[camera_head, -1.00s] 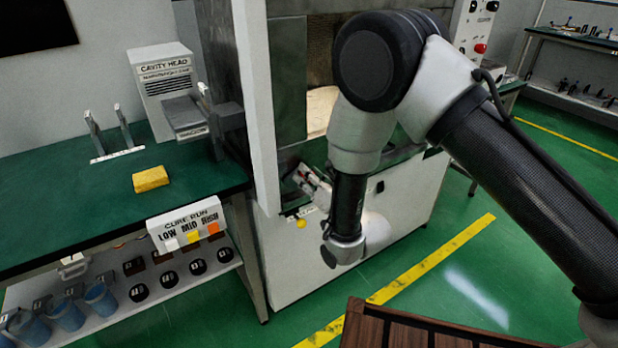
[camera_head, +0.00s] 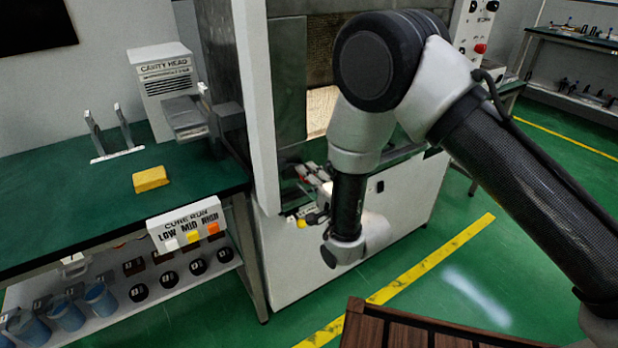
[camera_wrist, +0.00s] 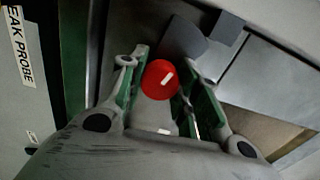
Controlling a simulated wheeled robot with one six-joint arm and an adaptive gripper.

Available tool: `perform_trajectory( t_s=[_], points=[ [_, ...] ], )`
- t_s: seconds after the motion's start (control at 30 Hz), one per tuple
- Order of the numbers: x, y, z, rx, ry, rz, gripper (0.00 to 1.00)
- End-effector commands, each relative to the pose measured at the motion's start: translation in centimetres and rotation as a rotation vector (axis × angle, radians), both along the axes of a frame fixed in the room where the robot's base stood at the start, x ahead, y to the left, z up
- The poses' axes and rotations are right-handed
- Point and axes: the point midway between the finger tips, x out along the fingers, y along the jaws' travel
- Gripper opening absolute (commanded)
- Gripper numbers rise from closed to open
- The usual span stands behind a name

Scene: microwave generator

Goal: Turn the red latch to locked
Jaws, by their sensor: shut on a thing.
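The red latch (camera_wrist: 160,80) shows in the wrist view as a round red knob with a white mark that lies tilted, running up to the right. My gripper (camera_wrist: 162,82) has its two fingers on either side of the knob and is shut on it. A dark grey piece adjoins the knob at its upper right. The red latch cannot be made out in the head view.
The white cabinet (camera_head: 290,265) stands in front of me. A green bench (camera_head: 60,205) at left holds a yellow block (camera_head: 150,179) and a CAVITY HEAD box (camera_head: 165,85). A label reading "EAK PROBE" (camera_wrist: 20,45) is at the wrist view's left. A slatted wooden surface (camera_head: 400,325) is at lower right.

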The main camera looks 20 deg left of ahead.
Motion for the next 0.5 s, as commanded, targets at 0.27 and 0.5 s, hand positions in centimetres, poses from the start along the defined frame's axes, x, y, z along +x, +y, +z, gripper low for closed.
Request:
perform_trajectory(
  t_s=[0.27, 0.5],
  points=[
    [0.05, -0.11, -0.09, 0.095, 0.115, -0.002, 0.08],
    [0.05, -0.12, -0.11, 0.133, 0.159, -0.003, 0.08]
  ],
)
